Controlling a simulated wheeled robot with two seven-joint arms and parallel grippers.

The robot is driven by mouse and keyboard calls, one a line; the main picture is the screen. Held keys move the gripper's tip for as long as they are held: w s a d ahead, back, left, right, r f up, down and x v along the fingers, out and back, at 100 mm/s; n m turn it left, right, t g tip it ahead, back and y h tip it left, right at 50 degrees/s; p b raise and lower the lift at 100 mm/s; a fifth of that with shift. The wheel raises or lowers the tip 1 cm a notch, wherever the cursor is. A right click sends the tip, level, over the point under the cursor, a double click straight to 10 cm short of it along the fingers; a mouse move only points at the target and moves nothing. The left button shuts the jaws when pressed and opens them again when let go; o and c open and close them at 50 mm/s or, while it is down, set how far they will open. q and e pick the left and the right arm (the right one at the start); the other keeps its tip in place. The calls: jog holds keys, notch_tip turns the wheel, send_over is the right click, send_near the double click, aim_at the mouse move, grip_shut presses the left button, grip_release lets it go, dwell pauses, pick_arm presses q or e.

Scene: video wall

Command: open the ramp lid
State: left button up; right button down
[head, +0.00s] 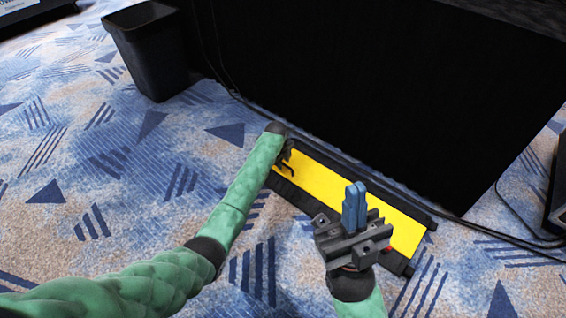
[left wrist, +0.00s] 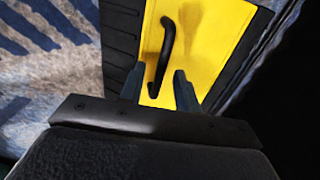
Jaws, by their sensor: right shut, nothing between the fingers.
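The ramp's yellow lid (head: 325,178) lies between black ramp edges on the carpet and looks closed. Its black curved handle (left wrist: 168,45) shows in the left wrist view, on the yellow surface (left wrist: 215,35). My left gripper (left wrist: 160,83) is open over the lid, its fingertips on either side of the handle's near end. I cannot tell whether they touch it. In the head view the left wrist mostly hides this gripper and the handle. My right gripper (head: 354,205) is shut and empty, in front of the lid's right part in the picture.
A large black panel (head: 390,90) rises right behind the ramp. A black bin (head: 150,50) stands at the upper left. Cables (head: 505,236) run along the floor at the right. Patterned carpet (head: 90,170) is clear at the left.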

pick_arm(q)
grip_shut()
jog(key=shift+r, duration=0.1)
